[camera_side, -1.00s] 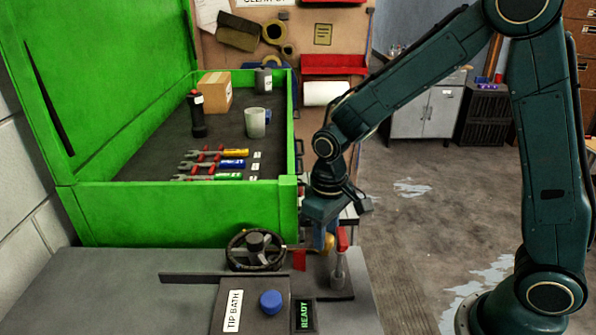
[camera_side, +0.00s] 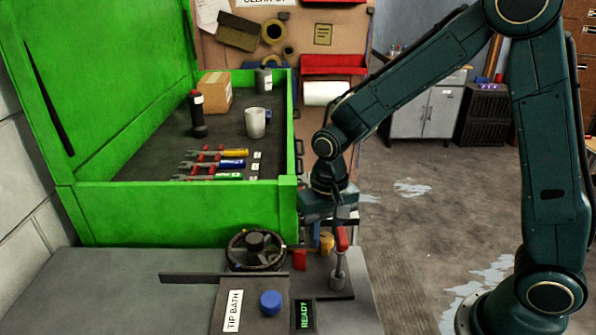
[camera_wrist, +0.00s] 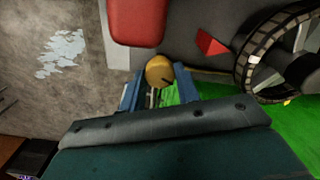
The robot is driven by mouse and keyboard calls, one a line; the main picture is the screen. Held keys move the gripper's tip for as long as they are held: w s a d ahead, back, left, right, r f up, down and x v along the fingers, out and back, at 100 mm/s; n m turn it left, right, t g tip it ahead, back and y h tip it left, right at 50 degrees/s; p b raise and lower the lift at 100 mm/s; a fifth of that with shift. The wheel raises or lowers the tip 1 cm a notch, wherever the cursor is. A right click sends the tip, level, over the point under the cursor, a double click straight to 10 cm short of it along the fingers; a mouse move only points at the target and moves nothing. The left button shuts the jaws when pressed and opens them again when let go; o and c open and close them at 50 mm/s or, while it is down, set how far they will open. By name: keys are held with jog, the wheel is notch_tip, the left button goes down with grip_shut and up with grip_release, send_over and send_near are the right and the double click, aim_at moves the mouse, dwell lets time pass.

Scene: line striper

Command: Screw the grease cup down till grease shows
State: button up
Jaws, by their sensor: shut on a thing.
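The grease cup is a small round brass-yellow cap (camera_wrist: 159,70) with a dark mark on it, seen from above in the wrist view. In the side view the brass cup (camera_side: 326,242) shows just below my gripper, partly hidden behind the red-topped lever. My gripper (camera_wrist: 158,88) points down and is shut on the grease cup, with one blue finger on each side of it. In the side view my gripper (camera_side: 325,232) is at the right edge of the bench. No grease can be made out around the cup.
A red-handled lever (camera_side: 341,240) stands close in front of the cup. A black handwheel (camera_side: 256,250) and a red pointer (camera_side: 300,259) are to its left. The tip bath (camera_side: 252,308), blue knob (camera_side: 270,302) and READY display (camera_side: 304,315) are nearer. A green toolbox (camera_side: 185,212) stands behind.

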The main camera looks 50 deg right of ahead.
aim_at(326, 237)
dwell(0.3)
jog(key=o, duration=1)
jog(key=shift+r, duration=0.1)
notch_tip(326, 237, up, 14)
jog(key=shift+f, duration=0.2)
jog(key=s+d+r+n+t, duration=0.1)
jog(key=s+d+t, duration=0.1)
jog(key=s, duration=0.4)
jog(key=s+d+r+n+t, duration=0.1)
jog(key=s+d+n, duration=0.1)
jog(key=s, duration=0.4)
jog(key=s+d+r+n+t, duration=0.1)
jog(key=s+d+n+t, duration=0.1)
jog(key=s, duration=0.3)
jog(key=shift+s+r+t, duration=0.25)
jog(key=shift+s+t, duration=0.05)
jog(key=shift+s, duration=0.1)
